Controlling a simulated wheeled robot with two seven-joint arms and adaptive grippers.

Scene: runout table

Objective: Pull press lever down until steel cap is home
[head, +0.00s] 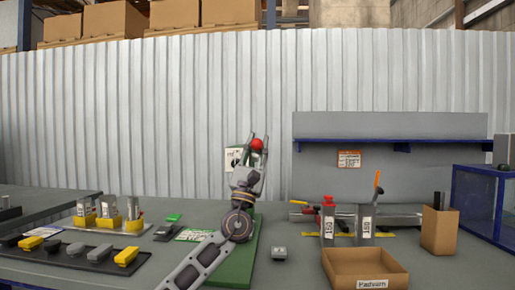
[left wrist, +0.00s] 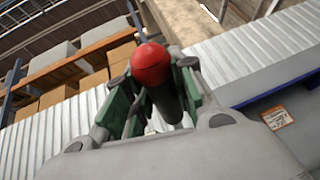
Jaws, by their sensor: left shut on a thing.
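The press lever ends in a red ball knob (head: 257,144), which stands high above the bench. My left gripper (head: 256,155) is closed around the lever just below the knob. In the left wrist view the red knob (left wrist: 151,64) sticks out between the fingers, and the dark lever shaft (left wrist: 167,105) runs down between them. The green press base (head: 245,262) lies on the bench, and my left arm covers much of the press. I cannot make out the steel cap or how it sits in the press. My right gripper is not in view.
A small grey block (head: 279,254) sits right of the base. A tray (head: 75,262) of yellow and grey blocks is at left. A blue-edged shelf (head: 395,146) stands behind.

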